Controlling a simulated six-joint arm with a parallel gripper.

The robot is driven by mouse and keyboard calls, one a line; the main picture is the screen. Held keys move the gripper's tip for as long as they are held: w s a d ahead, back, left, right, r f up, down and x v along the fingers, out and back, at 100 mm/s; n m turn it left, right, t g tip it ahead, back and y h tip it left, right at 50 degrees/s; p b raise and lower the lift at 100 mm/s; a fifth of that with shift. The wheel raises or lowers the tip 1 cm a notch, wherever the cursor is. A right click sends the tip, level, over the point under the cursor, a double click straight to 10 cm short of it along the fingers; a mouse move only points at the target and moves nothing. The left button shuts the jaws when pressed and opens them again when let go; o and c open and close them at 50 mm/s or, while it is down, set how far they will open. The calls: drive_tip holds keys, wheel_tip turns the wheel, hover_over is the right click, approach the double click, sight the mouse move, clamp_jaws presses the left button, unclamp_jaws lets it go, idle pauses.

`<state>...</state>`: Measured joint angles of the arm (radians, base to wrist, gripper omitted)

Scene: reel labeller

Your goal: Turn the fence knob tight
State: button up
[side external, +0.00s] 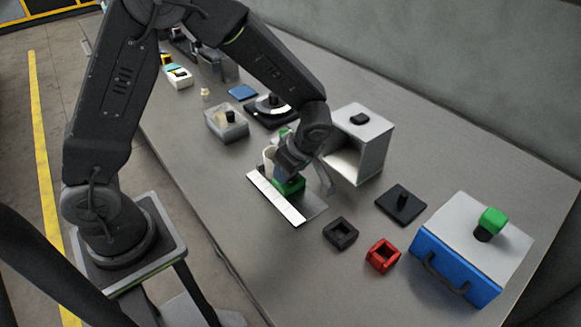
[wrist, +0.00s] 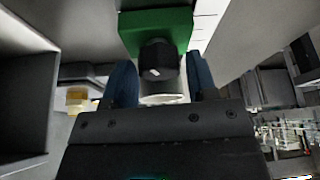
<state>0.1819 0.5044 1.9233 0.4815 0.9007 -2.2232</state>
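The green fence block (wrist: 158,28) carries a black knob (wrist: 158,60) with a small light mark, seen in the wrist view. My gripper (wrist: 162,72) has its two blue fingers spread on either side of the knob. A thin gap shows at the right finger; contact at the left one is unclear. A pale round part sits below the knob, between the fingers. In the side view my gripper (side external: 287,176) is down at the green block (side external: 291,187), behind a white strip with markings (side external: 275,198). The knob is hidden there by the gripper.
An open-fronted grey box (side external: 366,135) stands close to the right of my gripper. A black square piece (side external: 341,232), a red one (side external: 382,256) and a blue case with a green-topped knob (side external: 455,265) lie nearer.

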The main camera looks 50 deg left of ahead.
drive_tip(key=c, duration=0.7)
drive_tip(key=shift+o, duration=0.2)
drive_tip(key=m+t, duration=0.1)
drive_tip(key=m, duration=0.2)
drive_tip(key=o, duration=0.9)
drive_tip(key=shift+r, duration=0.15)
drive_tip(key=v, duration=1.3)
drive_tip(key=shift+s+d+r, duration=0.2)
drive_tip(key=shift+r, duration=0.1)
